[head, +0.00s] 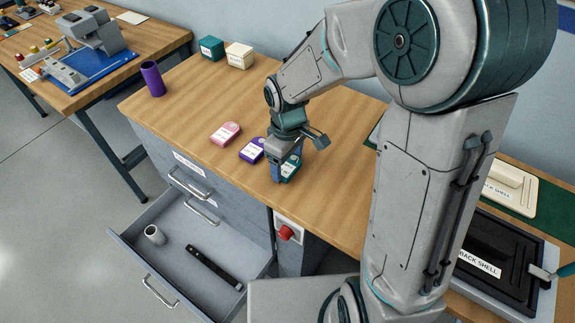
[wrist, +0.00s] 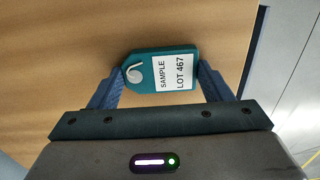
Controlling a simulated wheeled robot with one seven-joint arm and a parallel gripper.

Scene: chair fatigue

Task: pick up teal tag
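The teal tag (wrist: 145,74) has a white label reading "SAMPLE LOT 467" and a hole near its left end in the wrist view. My gripper (wrist: 160,70) has one blue finger at each end of the tag, and both fingertips appear to touch it. In the head view the tag (head: 290,170) is partly hidden by my gripper (head: 285,168). It is at the wooden desk top, near the front edge, and I cannot tell whether it is clear of the surface.
A purple tag (head: 252,150) and a pink tag (head: 225,133) lie left of my gripper on the desk (head: 190,110). A purple cup (head: 152,79), a teal box (head: 211,48) and a cream box (head: 239,55) stand farther back. An open drawer (head: 190,235) juts out below.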

